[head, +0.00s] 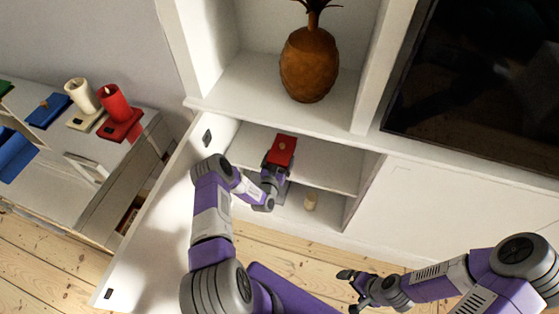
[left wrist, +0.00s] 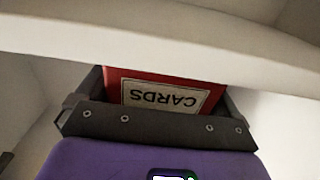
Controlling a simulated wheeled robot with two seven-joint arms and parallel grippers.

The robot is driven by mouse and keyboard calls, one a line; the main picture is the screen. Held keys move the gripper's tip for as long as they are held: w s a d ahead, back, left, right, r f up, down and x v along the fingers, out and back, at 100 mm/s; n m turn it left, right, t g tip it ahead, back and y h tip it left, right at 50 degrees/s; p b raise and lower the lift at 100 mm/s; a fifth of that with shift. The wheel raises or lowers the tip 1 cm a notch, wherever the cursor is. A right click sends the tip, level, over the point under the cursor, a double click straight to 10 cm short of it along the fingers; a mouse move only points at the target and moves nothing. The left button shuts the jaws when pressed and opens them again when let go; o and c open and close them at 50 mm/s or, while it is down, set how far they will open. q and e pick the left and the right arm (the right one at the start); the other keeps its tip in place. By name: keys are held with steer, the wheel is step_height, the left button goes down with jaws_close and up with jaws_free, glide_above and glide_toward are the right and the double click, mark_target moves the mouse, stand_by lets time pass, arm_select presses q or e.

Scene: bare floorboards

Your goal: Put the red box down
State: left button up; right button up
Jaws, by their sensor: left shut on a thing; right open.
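The red box (head: 282,149) is held by my left gripper (head: 278,163) in the open cabinet, at the level of its middle shelf. In the left wrist view the red box (left wrist: 160,90) shows a white label reading "CARDS", upside down, between the dark fingers of my left gripper (left wrist: 160,105). Whether the box touches the shelf cannot be told. My right gripper (head: 354,286) is open and empty above the floor at the lower right.
The cabinet shelf (head: 335,166) has free room right of the box. The open cabinet door (head: 160,225) is left of my arm. A pineapple ornament (head: 309,65) stands above. Candles (head: 114,103) stand on the left sideboard.

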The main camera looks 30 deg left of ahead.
arm_select(q)
steer(key=o, duration=0.7)
steer(key=shift+f, duration=0.1)
